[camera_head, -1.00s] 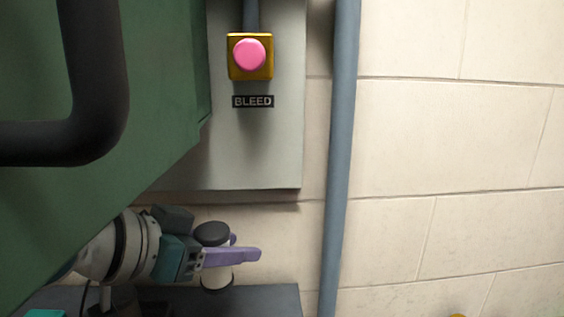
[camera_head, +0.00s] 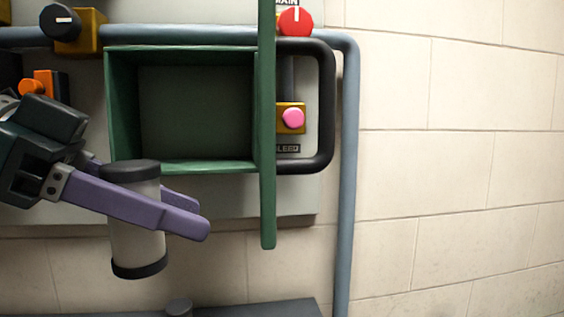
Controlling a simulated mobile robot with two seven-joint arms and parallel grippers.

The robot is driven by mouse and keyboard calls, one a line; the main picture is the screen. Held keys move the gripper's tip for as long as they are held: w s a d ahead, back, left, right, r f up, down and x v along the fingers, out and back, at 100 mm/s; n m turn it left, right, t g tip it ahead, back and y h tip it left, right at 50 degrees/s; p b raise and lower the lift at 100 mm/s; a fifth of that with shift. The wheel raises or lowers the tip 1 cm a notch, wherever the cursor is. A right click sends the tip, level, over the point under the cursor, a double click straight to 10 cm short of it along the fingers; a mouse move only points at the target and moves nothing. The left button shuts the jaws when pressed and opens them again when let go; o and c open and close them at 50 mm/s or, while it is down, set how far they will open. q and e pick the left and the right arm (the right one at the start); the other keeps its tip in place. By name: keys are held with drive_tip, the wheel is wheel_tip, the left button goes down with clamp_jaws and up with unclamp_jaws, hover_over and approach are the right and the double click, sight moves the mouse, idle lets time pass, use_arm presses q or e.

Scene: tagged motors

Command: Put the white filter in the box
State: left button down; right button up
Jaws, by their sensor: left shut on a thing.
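The white filter (camera_head: 136,245) is an upright white cylinder with dark end caps. My left gripper (camera_head: 190,212) comes in from the left with its purple fingers shut around the filter's upper part. The filter is held in the air, just below and in front of the box's lower left corner. The green box (camera_head: 182,167) is on the wall panel. Its front is open, and the inside that shows looks empty. Its green door (camera_head: 267,150) stands swung out at the right, seen nearly edge-on, with a black handle (camera_head: 326,105). My right gripper is not in view.
A pink button (camera_head: 293,118) on a yellow base and a red knob (camera_head: 295,21) sit right of the door. A black knob (camera_head: 60,21) and an orange knob (camera_head: 32,86) are at the left.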

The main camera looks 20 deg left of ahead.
use_arm(q)
drive_tip(key=w+a+n+t+y+p, duration=0.25)
drive_tip(key=w+n+y, duration=0.25)
drive_tip(key=n+y, duration=0.3)
wheel_tip(320, 180, up, 6)
drive_tip(key=s+n+y, duration=0.2)
drive_tip(key=n+y, duration=0.4)
drive_tip(key=n, duration=0.1)
drive_tip(key=shift+g+y, duration=0.4)
drive_tip(key=shift+g, duration=0.05)
drive_tip(key=w+a, duration=0.2)
drive_tip(key=w, duration=0.1)
drive_tip(key=w+a+p, duration=0.1)
drive_tip(key=w+a, duration=0.2)
drive_tip(key=w, duration=0.1)
drive_tip(key=w+a+r+p, duration=0.1)
drive_tip(key=w+a, duration=0.1)
drive_tip(key=w, duration=0.2)
drive_tip(key=shift+a, duration=0.35)
drive_tip(key=shift+w+a, duration=0.15)
drive_tip(key=shift+w, duration=0.1)
drive_tip(key=w+a+p, duration=0.2)
drive_tip(key=w, duration=0.1)
drive_tip(key=shift+w+a+p, duration=0.15)
drive_tip(key=shift+w+p, duration=0.05)
drive_tip(key=shift+p, duration=0.15)
drive_tip(key=shift+s+f+p, duration=0.1)
drive_tip(key=shift+f+p, duration=0.45)
drive_tip(key=shift+f, duration=0.4)
